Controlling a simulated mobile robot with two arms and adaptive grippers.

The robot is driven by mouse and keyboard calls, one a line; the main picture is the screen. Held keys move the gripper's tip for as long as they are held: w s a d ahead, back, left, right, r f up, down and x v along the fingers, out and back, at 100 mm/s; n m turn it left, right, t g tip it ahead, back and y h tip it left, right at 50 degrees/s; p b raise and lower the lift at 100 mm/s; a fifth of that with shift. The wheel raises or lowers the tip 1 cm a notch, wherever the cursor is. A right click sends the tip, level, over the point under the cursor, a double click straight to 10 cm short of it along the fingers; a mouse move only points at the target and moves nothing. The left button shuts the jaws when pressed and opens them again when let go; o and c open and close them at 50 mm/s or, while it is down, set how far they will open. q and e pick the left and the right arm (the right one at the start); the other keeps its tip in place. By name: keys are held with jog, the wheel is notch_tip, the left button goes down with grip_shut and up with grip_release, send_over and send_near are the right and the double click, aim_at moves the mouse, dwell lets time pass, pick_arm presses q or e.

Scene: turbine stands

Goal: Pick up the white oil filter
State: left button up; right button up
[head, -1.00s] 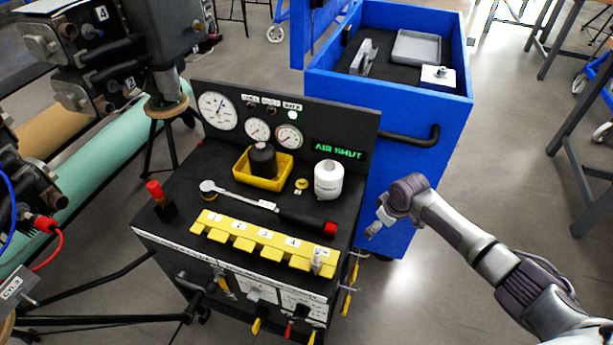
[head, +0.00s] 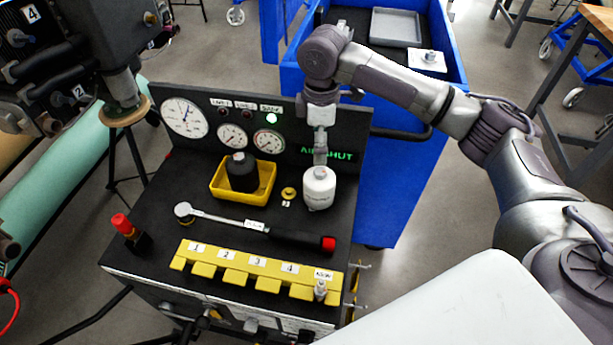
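The white oil filter (head: 319,190) stands upright on the black top of the test stand, right of the yellow tray. My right gripper (head: 320,157) points straight down just above the filter, its fingertips at or very near the filter's top. From this angle I cannot tell whether the fingers are open or shut, or whether they touch the filter. My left gripper is not in view.
A black filter (head: 241,172) sits in the yellow tray (head: 262,194). A torque wrench (head: 240,222) lies in front, with a numbered yellow rack (head: 235,268) nearer. The gauge panel (head: 300,128) rises behind. A blue cart (head: 370,205) stands at the back right.

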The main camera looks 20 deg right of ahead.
aim_at(320, 171)
jog(key=f, duration=0.4)
jog(key=s+f, duration=0.1)
jog(key=f, duration=0.2)
jog(key=shift+p, duration=0.3)
jog(key=shift+w+f, duration=0.15)
jog(key=shift+f, duration=0.45)
notch_tip(320, 171, down, 4)
jog(key=shift+d+f+p, duration=0.1)
jog(key=shift+f+p, duration=0.1)
jog(key=shift+p, duration=0.4)
jog(key=shift+f, duration=0.2)
jog(key=shift+c, duration=1)
jog(key=c, duration=1.3)
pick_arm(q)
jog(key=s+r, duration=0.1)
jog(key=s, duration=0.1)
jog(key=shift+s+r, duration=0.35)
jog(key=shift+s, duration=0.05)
pick_arm(e)
jog(key=shift+c, duration=0.3)
